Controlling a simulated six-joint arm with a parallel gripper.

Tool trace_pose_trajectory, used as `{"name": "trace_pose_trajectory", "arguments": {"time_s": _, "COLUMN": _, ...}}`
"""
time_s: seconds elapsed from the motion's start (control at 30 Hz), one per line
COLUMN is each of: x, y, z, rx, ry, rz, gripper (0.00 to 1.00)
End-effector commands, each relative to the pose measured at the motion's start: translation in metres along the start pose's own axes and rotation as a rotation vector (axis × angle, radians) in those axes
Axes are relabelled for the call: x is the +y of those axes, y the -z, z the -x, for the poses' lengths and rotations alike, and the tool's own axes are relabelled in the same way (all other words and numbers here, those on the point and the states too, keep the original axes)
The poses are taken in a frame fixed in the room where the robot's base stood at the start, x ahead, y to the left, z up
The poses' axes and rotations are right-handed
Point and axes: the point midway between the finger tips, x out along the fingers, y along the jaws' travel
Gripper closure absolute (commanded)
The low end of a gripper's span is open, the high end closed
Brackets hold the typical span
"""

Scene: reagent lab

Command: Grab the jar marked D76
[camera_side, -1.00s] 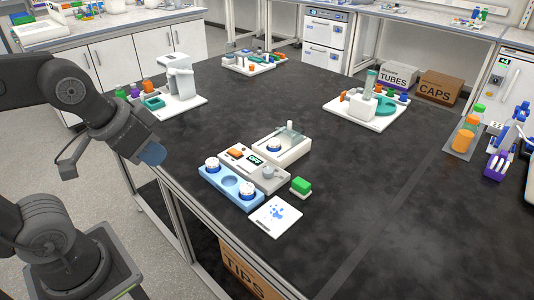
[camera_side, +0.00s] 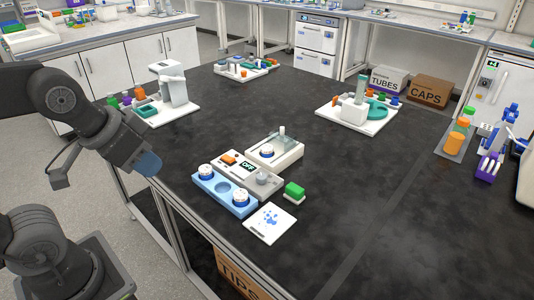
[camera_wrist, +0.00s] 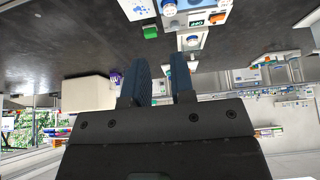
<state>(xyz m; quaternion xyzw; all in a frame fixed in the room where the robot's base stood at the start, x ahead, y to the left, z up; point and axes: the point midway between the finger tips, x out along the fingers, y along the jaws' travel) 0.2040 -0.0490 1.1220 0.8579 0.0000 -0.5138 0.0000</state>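Three jars with white tops and blue bands are in view; I cannot read a D76 mark on any. One jar (camera_side: 206,172) sits at the far end of a blue holder (camera_side: 223,187) and another jar (camera_side: 240,199) at its near end, with an empty round recess between them. A third jar (camera_side: 267,151) sits in a white-grey device (camera_side: 290,154) behind. In the wrist view, a jar (camera_wrist: 169,8) shows at the top edge. My gripper (camera_wrist: 161,75) is open and empty, its two dark blue fingers apart. In the side view it is left of the jars, off the table edge.
A grey unit with an OFF display (camera_side: 248,167) stands between holder and device. A green block (camera_side: 294,191) and a white card with blue spots (camera_side: 270,222) lie nearby. A white stand (camera_side: 172,85) is farther back. The dark table is clear at the front right.

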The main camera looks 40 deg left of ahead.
Motion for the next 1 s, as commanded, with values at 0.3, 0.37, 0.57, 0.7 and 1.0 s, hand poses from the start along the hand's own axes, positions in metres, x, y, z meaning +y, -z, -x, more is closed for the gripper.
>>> {"name": "trace_pose_trajectory", "arguments": {"time_s": 0.3, "x": 0.000, "y": 0.000, "z": 0.000, "rx": 0.000, "ry": 0.000, "rz": 0.000, "gripper": 0.51}}
{"name": "trace_pose_trajectory", "arguments": {"time_s": 0.37, "x": 0.000, "y": 0.000, "z": 0.000, "rx": 0.000, "ry": 0.000, "rz": 0.000, "gripper": 0.51}}
{"name": "trace_pose_trajectory", "arguments": {"time_s": 0.57, "x": -0.001, "y": 0.008, "z": 0.001, "rx": -0.006, "ry": 0.002, "rz": -0.037, "gripper": 0.51}}
{"name": "trace_pose_trajectory", "arguments": {"time_s": 0.7, "x": -0.004, "y": 0.044, "z": 0.002, "rx": -0.042, "ry": 0.009, "rz": -0.213, "gripper": 0.51}}
{"name": "trace_pose_trajectory", "arguments": {"time_s": 1.0, "x": -0.020, "y": 0.163, "z": -0.030, "rx": -0.163, "ry": -0.018, "rz": -0.845, "gripper": 0.51}}
